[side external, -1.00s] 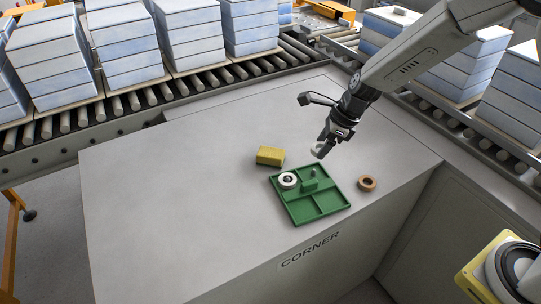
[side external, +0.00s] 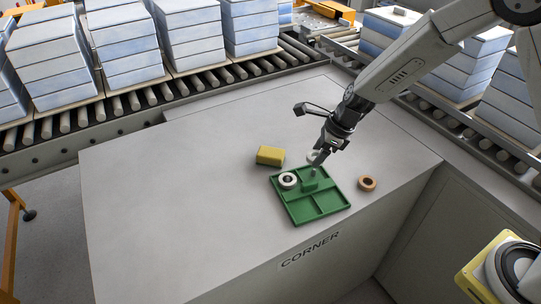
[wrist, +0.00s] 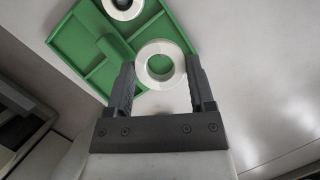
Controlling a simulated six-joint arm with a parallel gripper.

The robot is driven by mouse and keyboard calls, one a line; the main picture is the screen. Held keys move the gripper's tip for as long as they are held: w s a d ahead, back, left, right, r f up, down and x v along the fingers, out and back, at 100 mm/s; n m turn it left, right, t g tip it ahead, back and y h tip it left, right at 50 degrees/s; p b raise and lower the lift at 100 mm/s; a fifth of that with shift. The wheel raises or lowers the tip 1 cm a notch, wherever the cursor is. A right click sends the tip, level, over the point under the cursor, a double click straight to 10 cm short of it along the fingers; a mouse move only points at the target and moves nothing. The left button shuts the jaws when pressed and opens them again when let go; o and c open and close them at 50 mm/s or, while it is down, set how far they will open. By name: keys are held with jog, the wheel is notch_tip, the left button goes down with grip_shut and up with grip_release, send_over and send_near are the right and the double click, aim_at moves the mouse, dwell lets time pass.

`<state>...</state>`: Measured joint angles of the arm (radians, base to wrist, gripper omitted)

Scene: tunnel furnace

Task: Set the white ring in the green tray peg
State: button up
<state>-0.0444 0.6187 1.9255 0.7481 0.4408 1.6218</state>
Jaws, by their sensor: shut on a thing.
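My gripper (side external: 318,160) is shut on a white ring (wrist: 160,48), which sits between its two fingertips (wrist: 161,72) in the wrist view. The green tray (side external: 320,208) lies on the grey table. The held ring is over or close to its far edge; I cannot tell the exact height. In the side view the ring is partly hidden by the fingers. A second white ring with a dark centre (side external: 288,180) sits in the tray's far left part.
A yellow block (side external: 270,156) lies beyond the tray's far left edge. A brown ring (side external: 367,184) lies on the table right of the tray. The table (side external: 180,205) is clear to the left. Roller conveyors (side external: 150,98) with stacked blue-white blocks run behind and at right.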

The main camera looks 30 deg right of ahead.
aim_at(316, 172)
jog(key=shift+f, duration=1.95)
jog(key=shift+f, duration=0.5)
dwell(0.5)
jog(key=o, duration=1.2)
jog(key=shift+r, duration=0.1)
jog(key=shift+r, duration=3.5)
